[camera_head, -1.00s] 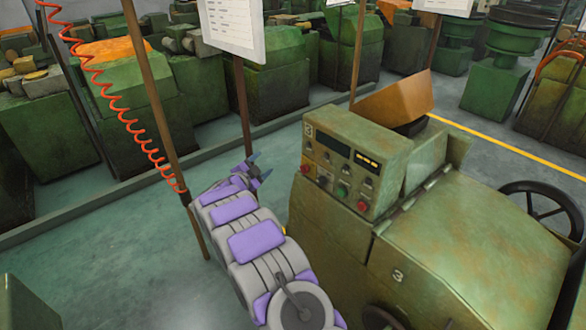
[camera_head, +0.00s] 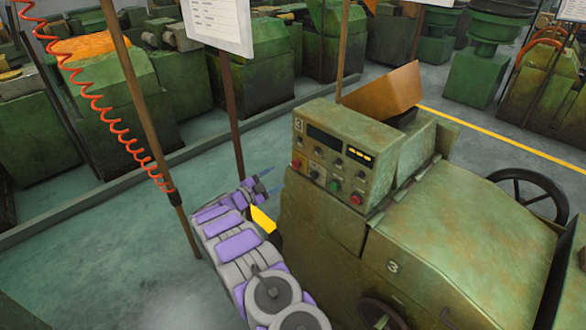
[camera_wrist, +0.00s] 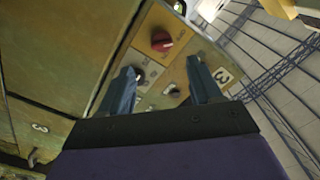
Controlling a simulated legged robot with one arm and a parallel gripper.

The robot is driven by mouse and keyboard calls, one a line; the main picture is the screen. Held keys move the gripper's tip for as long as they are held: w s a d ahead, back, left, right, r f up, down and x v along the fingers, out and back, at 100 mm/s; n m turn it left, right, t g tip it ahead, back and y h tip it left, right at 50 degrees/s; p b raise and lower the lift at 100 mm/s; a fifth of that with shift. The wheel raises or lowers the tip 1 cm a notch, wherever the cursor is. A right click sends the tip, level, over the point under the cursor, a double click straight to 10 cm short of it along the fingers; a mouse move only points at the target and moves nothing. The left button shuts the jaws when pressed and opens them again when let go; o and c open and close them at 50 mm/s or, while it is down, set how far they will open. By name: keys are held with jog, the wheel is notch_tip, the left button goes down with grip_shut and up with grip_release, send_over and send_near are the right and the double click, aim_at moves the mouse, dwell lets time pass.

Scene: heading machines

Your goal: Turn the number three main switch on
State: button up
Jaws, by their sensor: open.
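The control panel (camera_head: 335,158) of the green machine marked 3 faces left in the head view. It carries a red knob (camera_head: 297,163) at its left end, dark knobs, a green button (camera_head: 333,186) and a red button (camera_head: 356,199). My gripper (camera_head: 272,181) is left of the panel, open, empty and apart from it. In the wrist view, my two blue fingers (camera_wrist: 161,68) point at the tilted panel (camera_wrist: 187,72). A red knob (camera_wrist: 162,41) with a pale mark lies beyond them, and a small dark knob (camera_wrist: 174,91) shows between them. The switch's labels are unreadable.
A brown post (camera_head: 232,110) with a white sign (camera_head: 219,25) stands behind my gripper. Another post (camera_head: 150,120) carries a red coiled hose (camera_head: 105,110) at left. A black handwheel (camera_head: 530,200) is at right. Open floor (camera_head: 200,180) lies left of the machine.

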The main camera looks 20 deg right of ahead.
aim_at(294, 166)
jog(key=x, duration=1)
jog(key=shift+d+f, duration=0.15)
jog(key=shift+d, duration=0.1)
jog(key=shift+a+r, duration=0.2)
jog(key=shift+a, duration=0.9)
jog(key=shift+c, duration=1.2)
jog(key=shift+d+f, duration=0.1)
jog(key=shift+d, duration=0.65)
jog(key=c, duration=0.5)
jog(key=shift+c, duration=1.3)
jog(key=shift+a, duration=0.15)
jog(key=shift+c, duration=0.2)
jog(key=shift+f, duration=0.1)
